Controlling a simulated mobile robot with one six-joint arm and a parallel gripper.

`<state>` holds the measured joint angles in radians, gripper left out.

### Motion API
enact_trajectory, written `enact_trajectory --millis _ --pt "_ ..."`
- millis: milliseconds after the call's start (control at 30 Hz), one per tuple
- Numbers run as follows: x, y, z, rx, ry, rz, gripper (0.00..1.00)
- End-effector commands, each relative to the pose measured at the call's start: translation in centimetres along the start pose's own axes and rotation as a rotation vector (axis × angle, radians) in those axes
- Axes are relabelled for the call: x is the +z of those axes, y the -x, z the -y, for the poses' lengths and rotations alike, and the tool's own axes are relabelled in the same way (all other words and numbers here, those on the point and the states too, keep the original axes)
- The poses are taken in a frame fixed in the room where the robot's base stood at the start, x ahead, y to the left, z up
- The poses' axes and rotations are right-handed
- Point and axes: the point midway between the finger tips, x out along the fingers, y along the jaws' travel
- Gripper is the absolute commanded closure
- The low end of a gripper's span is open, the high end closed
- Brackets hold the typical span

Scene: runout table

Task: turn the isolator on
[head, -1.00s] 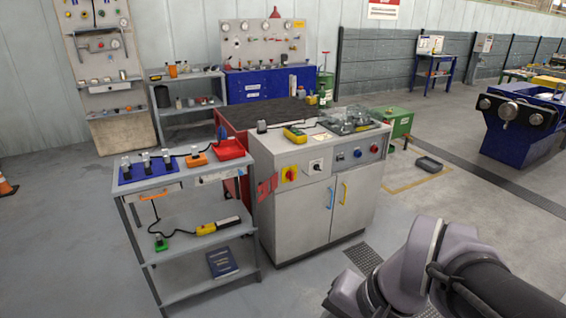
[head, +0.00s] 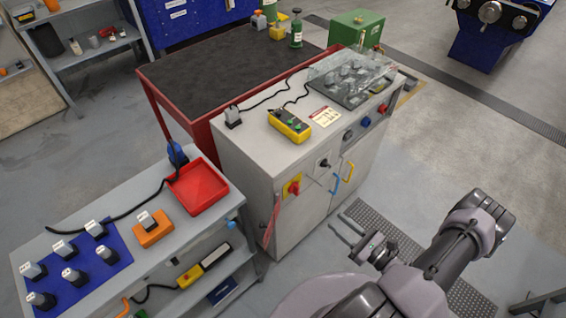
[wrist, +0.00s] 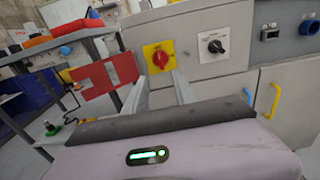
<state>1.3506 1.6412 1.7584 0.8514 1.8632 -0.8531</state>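The isolator is a red rotary knob on a yellow square plate (head: 293,187), on the upper left of the grey cabinet's front. It also shows in the wrist view (wrist: 158,55), just beyond and between my fingertips. The knob's exact angle is too small to read. My gripper (head: 342,232) is in front of the cabinet, to the right of the isolator in the head view, and apart from it. In the wrist view its two fingers (wrist: 159,82) are spread with nothing between them.
A black rotary switch on a white plate (head: 325,164) sits right of the isolator. Blue (head: 336,183) and yellow (head: 348,172) door handles are below. A red panel (wrist: 92,80) stands out left of the isolator. A grey trolley (head: 190,235) stands left. The floor in front is clear.

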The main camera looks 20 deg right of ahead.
Motion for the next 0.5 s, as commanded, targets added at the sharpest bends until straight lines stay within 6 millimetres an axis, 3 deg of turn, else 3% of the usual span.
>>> enact_trajectory --millis 167,500 --pt "-0.4 -2.6 -0.2 -0.002 -0.006 0.002 0.67" --pt "-0.5 -12.9 -0.2 0.002 -0.002 0.001 0.67"
